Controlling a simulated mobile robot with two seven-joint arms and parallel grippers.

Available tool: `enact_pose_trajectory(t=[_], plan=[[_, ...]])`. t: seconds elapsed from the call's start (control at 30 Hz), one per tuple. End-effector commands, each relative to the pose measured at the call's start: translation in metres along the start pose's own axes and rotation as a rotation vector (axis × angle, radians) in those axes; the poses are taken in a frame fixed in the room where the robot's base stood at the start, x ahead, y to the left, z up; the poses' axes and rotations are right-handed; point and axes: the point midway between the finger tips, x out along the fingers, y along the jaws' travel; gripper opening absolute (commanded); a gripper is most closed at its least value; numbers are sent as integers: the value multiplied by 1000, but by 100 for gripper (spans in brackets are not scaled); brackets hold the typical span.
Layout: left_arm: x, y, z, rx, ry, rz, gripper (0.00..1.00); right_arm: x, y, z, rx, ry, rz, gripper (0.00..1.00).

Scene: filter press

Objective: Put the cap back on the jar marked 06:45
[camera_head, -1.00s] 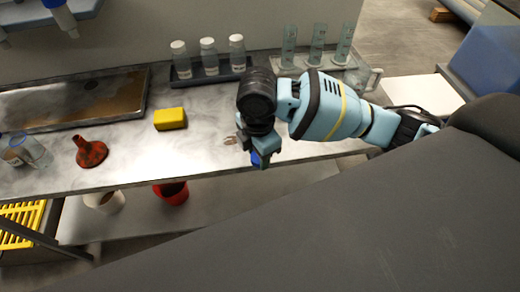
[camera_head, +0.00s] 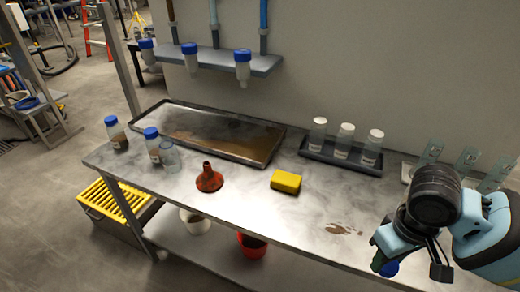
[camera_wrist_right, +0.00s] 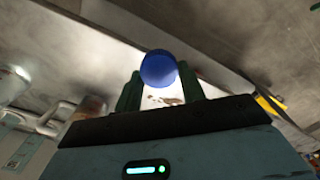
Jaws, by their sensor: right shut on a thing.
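My right gripper (camera_head: 388,262) is shut on a blue cap (camera_head: 389,269), over the bench's front edge at the right of the head view. The right wrist view shows the cap (camera_wrist_right: 158,68) between the fingertips (camera_wrist_right: 160,88). An uncapped clear jar (camera_head: 171,158) stands at the bench's left end, well away from the gripper. Close beside it is a jar with a blue cap (camera_head: 152,143), and farther left another blue-capped jar with brown contents (camera_head: 117,134). Their labels are too small to read. My left gripper is not in view.
On the bench (camera_head: 235,215) are a red funnel (camera_head: 209,179), yellow sponge (camera_head: 286,181), metal tray (camera_head: 215,135) and rack of white-capped bottles (camera_head: 342,155). Blue-capped bottles hang from a shelf (camera_head: 215,62) behind. A brown spill (camera_head: 342,229) lies near the front edge.

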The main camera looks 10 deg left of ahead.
Motion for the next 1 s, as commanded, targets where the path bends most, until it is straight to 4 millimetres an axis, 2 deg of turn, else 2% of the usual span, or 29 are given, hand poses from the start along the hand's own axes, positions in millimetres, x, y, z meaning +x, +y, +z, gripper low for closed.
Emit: enact_pose_trajectory(t=[0.2, 0.4, 0.7, 0.73, 0.87, 1.0], plan=[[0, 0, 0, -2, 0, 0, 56, -12, 7, 12, 319, -2, 2, 19], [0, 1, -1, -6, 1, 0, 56, -17, 9, 17, 458, -3, 2, 19], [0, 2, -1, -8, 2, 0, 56, -17, 9, 18, 477, -4, 2, 19], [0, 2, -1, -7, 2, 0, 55, -17, 9, 18, 477, -4, 2, 19], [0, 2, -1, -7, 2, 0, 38, -17, 8, 18, 476, -4, 2, 19], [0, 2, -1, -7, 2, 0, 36, -17, 8, 17, 475, -4, 2, 19]])
